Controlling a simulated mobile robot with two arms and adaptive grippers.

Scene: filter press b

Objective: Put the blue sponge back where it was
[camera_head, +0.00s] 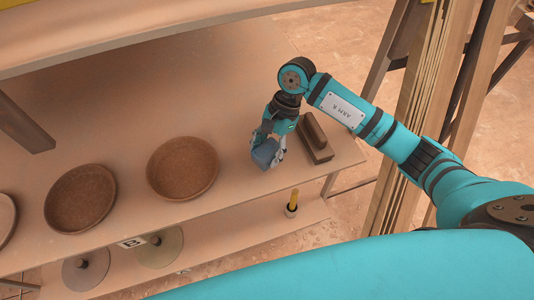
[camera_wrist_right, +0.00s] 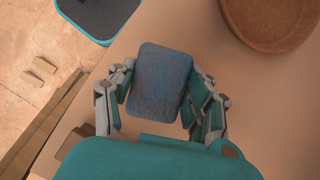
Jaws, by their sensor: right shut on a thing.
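The blue sponge (camera_head: 265,152) is a small grey-blue block at the right end of the shelf in the head view. My right gripper (camera_head: 268,147) is shut on it, with the arm coming in from the right. In the right wrist view the sponge (camera_wrist_right: 159,82) sits between the two fingers of the gripper (camera_wrist_right: 160,97), one on each long side. I cannot tell whether the sponge touches the shelf. My left gripper is not in view.
A brown wooden block with a handle (camera_head: 315,138) stands just right of the gripper. Round brown dishes (camera_head: 182,168) (camera_head: 80,198) sit to the left on the shelf (camera_head: 225,110). A lower shelf (camera_head: 230,235) holds grey discs and a yellow-handled tool (camera_head: 292,202). Wooden planks (camera_head: 425,90) stand at right.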

